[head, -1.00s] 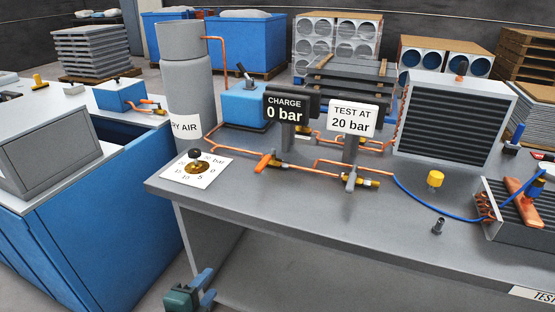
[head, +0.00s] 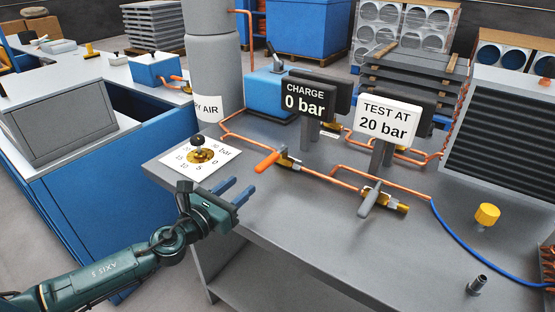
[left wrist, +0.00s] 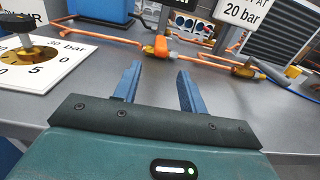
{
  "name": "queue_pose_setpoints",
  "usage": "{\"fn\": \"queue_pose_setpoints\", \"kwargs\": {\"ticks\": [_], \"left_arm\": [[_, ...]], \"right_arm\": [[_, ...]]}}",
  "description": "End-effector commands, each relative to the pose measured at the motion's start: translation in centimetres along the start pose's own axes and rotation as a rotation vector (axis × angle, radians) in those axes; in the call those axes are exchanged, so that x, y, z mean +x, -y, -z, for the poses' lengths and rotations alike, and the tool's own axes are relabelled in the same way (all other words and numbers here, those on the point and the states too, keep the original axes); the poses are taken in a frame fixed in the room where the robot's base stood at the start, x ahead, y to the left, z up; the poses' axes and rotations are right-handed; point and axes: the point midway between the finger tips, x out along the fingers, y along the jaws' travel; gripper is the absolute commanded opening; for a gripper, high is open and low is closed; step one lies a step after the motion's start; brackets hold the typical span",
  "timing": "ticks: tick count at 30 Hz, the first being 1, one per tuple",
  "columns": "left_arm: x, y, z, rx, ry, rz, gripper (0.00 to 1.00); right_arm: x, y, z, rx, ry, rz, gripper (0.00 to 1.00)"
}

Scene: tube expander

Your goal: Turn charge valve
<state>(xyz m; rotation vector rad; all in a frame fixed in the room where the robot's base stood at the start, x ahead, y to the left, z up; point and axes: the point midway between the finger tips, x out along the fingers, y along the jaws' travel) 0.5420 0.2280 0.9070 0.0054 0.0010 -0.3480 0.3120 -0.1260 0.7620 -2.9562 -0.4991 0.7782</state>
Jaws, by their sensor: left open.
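The valve with an orange lever (head: 267,161) sits on the copper line on the bench, below the black sign (head: 304,98) reading "CHARGE 0 bar". In the left wrist view the orange lever (left wrist: 161,46) is ahead, beyond my fingertips and roughly between them. My left gripper (head: 240,190) is over the bench's front left part, in front of the orange lever and apart from it. Its blue fingers (left wrist: 159,72) are spread with nothing between them. A second valve with a grey lever (head: 369,200) lies to the right, below the white "TEST AT 20 bar" sign (head: 387,120). My right gripper is out of view.
A dial plate (head: 222,153) with a black knob stands left of the valves, close to my gripper. A grey cylinder (head: 215,75) and blue box (head: 270,93) are behind. A yellow cap (head: 487,215) and small metal fitting (head: 477,285) stand at right. The bench front is clear.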

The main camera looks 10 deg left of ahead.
Motion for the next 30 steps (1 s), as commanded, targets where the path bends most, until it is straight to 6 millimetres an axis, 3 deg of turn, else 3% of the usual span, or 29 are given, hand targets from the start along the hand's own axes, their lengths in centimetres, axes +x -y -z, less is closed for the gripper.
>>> {"fn": "queue_pose_setpoints", "kwargs": {"ticks": [5,18,24,30], "left_arm": [[2.1,0.1,-0.3,-0.002,0.004,0.0,0.42],[10.8,0.1,-0.1,-0.005,0.002,0.001,0.42],[12.7,0.1,0.0,-0.005,0.001,0.001,0.42],[13.0,0.1,0.0,-0.005,-0.001,0.001,0.42]], "right_arm": [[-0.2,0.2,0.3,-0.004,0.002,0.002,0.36],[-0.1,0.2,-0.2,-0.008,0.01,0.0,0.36],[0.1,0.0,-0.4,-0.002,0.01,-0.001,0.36],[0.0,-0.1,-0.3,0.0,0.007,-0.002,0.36]]}}
